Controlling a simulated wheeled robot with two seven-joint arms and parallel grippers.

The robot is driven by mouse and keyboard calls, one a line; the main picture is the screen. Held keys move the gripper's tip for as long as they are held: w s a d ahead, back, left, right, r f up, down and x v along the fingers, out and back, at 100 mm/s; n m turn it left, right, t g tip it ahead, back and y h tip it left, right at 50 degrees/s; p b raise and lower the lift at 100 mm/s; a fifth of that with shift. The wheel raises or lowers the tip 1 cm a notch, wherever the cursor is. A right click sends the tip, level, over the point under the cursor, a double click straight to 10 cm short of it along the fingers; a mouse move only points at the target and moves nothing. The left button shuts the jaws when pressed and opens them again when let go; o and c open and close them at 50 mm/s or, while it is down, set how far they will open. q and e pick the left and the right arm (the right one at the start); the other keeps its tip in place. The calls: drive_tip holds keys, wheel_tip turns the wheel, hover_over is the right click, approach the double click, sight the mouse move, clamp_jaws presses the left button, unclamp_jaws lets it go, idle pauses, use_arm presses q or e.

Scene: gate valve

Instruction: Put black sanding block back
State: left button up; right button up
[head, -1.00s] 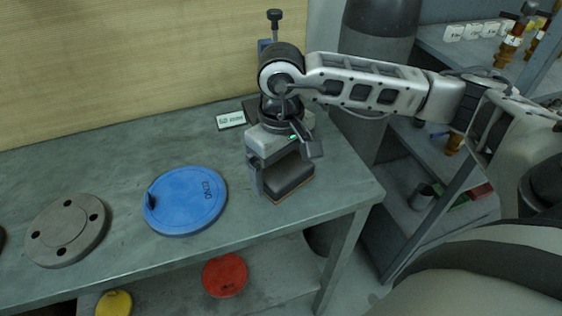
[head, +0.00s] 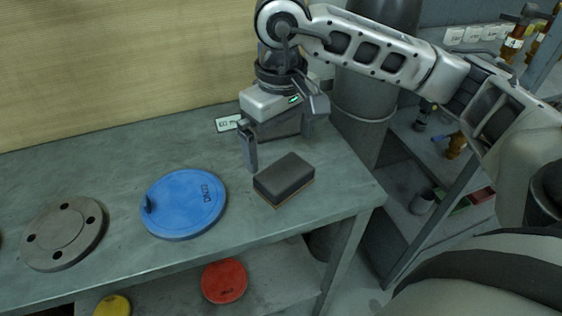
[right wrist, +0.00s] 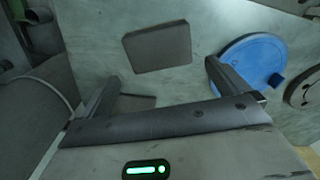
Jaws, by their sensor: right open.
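The black sanding block (head: 284,176) lies flat on the grey-green workbench (head: 115,151), near its right front corner. A thin brown layer shows along its bottom edge. It also shows in the right wrist view (right wrist: 157,47), beyond the fingertips and apart from them. My right gripper (head: 279,155) is open and empty, above the bench just behind the block. In the right wrist view its two fingers (right wrist: 158,77) are spread wide with nothing between them. A small white label (head: 228,123) lies on the bench behind the gripper's left side. My left gripper is not in view.
A blue disc (head: 184,204) with a small knob lies left of the block, and a grey flange (head: 64,233) with holes lies farther left. A red disc (head: 224,281) and a yellow disc (head: 112,306) are on the lower shelf. A wooden panel (head: 120,60) stands behind the bench.

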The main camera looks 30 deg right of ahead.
sight(281, 170)
wheel_tip(281, 170, up, 5)
drive_tip(key=shift+r, duration=0.1)
drive_tip(key=shift+s, duration=0.1)
idle(0.6)
